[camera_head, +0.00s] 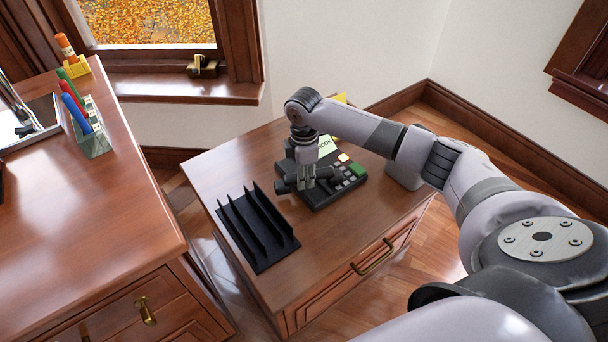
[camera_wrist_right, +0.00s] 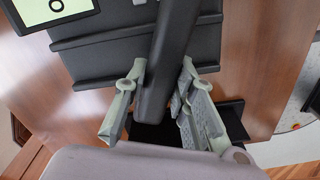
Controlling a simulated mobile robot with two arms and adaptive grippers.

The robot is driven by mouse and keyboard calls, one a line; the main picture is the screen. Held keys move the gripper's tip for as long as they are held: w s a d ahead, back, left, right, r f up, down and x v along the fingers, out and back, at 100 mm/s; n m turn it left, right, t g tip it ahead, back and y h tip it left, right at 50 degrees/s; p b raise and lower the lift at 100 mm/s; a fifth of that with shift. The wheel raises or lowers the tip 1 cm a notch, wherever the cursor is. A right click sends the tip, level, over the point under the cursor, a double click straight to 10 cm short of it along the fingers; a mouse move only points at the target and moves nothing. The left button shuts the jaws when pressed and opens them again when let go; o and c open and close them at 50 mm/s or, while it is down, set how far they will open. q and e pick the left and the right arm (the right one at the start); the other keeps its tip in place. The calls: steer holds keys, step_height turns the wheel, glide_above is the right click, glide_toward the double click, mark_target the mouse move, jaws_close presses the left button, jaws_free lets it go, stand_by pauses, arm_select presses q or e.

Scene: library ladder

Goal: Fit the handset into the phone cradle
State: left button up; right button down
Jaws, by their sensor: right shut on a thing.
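The black desk phone (camera_head: 322,199) sits on the small wooden cabinet, with its keypad and colored keys at its right. Its dark ridged body (camera_wrist_right: 105,62) and pale screen (camera_wrist_right: 55,8) show in the right wrist view. My right gripper (camera_head: 306,184) is over the left part of the phone, pointing down. It is shut on the dark handset (camera_head: 284,187). In the right wrist view the handset (camera_wrist_right: 168,60) runs between the two fingers (camera_wrist_right: 163,82) and across the phone body. Whether it touches the cradle, I cannot tell. My left gripper is out of view.
A black slotted rack (camera_head: 257,228) stands close to the phone at the cabinet's front left. The cabinet top (camera_head: 215,170) is bare at the far left. A larger desk (camera_head: 95,200) stands left, with a pen holder (camera_head: 92,143). A window sill (camera_head: 180,88) lies behind.

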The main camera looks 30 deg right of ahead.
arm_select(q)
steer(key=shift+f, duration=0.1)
arm_select(e)
steer(key=c, duration=1.8)
jaws_free()
steer(key=shift+f, duration=0.1)
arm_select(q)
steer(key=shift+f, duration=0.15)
arm_select(e)
steer(key=o, duration=0.5)
steer(key=shift+c, duration=0.2)
steer(key=shift+r, duration=0.3)
arm_select(q)
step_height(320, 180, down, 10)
steer(key=p, duration=0.2)
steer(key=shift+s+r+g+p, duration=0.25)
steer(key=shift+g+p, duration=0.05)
steer(key=shift+p, duration=0.1)
arm_select(e)
step_height(320, 180, up, 12)
steer(key=shift+f, duration=0.15)
